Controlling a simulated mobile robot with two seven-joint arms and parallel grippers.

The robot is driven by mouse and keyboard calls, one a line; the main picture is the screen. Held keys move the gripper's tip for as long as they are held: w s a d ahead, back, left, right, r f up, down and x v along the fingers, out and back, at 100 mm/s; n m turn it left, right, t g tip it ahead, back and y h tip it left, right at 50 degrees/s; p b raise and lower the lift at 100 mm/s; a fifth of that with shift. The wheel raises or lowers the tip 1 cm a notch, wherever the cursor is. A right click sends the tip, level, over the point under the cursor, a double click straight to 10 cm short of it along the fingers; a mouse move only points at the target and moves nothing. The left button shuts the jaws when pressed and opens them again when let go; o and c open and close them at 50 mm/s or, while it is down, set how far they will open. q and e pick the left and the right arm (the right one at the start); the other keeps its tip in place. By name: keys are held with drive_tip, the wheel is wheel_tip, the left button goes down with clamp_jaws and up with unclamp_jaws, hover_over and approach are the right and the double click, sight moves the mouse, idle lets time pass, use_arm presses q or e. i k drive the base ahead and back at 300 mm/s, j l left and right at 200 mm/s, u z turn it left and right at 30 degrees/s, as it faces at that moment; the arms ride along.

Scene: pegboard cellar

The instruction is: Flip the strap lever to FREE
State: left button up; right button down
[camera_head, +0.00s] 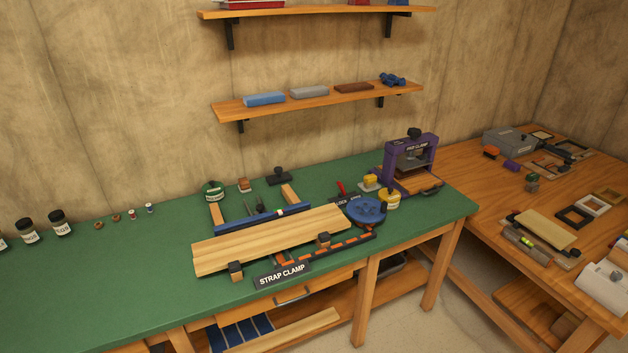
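The strap clamp stands on the green bench, with its black STRAP CLAMP sign (282,275) at the front. A small red lever (342,188) stands up behind a blue round wheel (366,209) at the clamp's right end. The lever leans slightly to the left at its top. Small dark labels (342,200) lie at its foot; their lettering is too small to read surely. An orange-and-black strap (330,246) runs along the front right of the clamp. A light wooden board (265,241) lies across it. Neither of my grippers is in view.
Dark jars (59,223) line the left. Bare green bench (120,270) lies left of the board. A wooden table (480,190) adjoins at right.

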sight(340, 186)
drive_tip(key=i+u, duration=0.35)
drive_tip(key=i+l+u, duration=0.2)
drive_tip(key=i+u, duration=0.15)
drive_tip(key=i, duration=0.2)
